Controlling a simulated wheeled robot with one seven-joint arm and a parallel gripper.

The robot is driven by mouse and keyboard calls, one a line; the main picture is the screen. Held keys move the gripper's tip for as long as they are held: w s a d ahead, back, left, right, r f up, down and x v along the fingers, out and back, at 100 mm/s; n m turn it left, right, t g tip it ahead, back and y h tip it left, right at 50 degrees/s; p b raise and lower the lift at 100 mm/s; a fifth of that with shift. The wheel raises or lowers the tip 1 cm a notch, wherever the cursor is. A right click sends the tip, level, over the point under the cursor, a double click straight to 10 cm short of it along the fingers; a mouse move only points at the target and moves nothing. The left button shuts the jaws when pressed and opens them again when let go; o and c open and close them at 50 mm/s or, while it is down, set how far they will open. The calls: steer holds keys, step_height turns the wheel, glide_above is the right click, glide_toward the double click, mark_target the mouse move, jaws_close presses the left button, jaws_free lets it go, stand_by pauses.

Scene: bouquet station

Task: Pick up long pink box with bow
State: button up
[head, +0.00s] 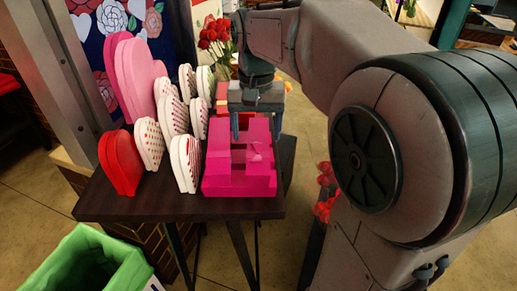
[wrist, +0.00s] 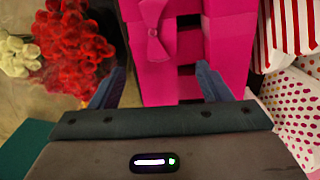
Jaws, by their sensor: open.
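The long pink box with bow (wrist: 157,72) is bright magenta and shows in the wrist view at the top middle, its bow at the upper end. In the head view the pink boxes (head: 240,183) form a block at the table's right side, and I cannot tell there exactly where one box ends and another begins. My gripper (wrist: 160,85) is open, its two dark fingers apart on either side of the pink boxes. In the head view my gripper (head: 252,122) is above the rear of the pink block. Whether the fingers touch a box is unclear.
Heart-shaped boxes stand left of the pink block: a red one (head: 121,163), a large pink one (head: 138,77) and several white patterned ones (head: 186,163). Red roses (wrist: 72,45) are left in the wrist view. The dark table (head: 150,207) has a green bin (head: 85,262) in front.

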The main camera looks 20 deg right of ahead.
mark_target(258, 143)
steer(key=f, duration=0.4)
steer(key=shift+d+f, duration=0.2)
steer(key=shift+f, duration=0.2)
steer(key=c, duration=1.1)
steer(key=shift+c, duration=0.2)
